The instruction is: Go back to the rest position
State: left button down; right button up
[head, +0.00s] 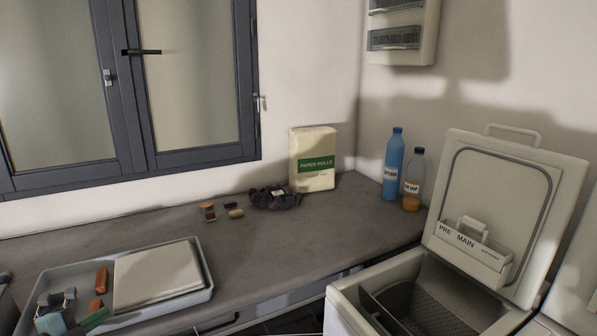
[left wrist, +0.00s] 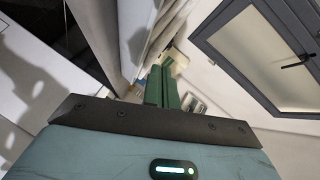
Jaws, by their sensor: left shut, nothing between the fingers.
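My right gripper is not in either view.
A grey tray (head: 206,280) with a pale flat box (head: 158,274) and small orange pieces lies on the grey worktop (head: 290,240). A white toploader with a raised lid (head: 500,210) stands right. Blue (head: 393,165) and orange (head: 412,182) bottles stand behind.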

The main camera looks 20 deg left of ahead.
pick_arm(q)
jog(key=s+d+f+n+g, duration=0.1)
jog(key=s+d+f+n, duration=0.1)
jog(key=s+d+f, duration=0.3)
jog(key=s+d+f+n+g, duration=0.1)
jog(key=s+d+f+n, duration=0.15)
jog(key=f, duration=0.45)
jog(key=s+d+f+n+g, duration=0.1)
jog(key=s+d+f+n, duration=0.1)
jog(key=s+d+f, duration=0.4)
jog(key=s+d+f+n+g, duration=0.1)
jog(key=d+f, duration=0.1)
jog(key=d, duration=0.5)
jog(key=s+d+f+n+h, duration=0.1)
jog(key=d+f+n, duration=0.1)
jog(key=d, duration=0.5)
jog(key=s+d+f+n+g+h, duration=0.1)
jog(key=s+d+f+n, duration=0.1)
jog(key=d, duration=0.6)
jog(key=shift+f+g, duration=0.3)
jog(key=shift+f, duration=0.3)
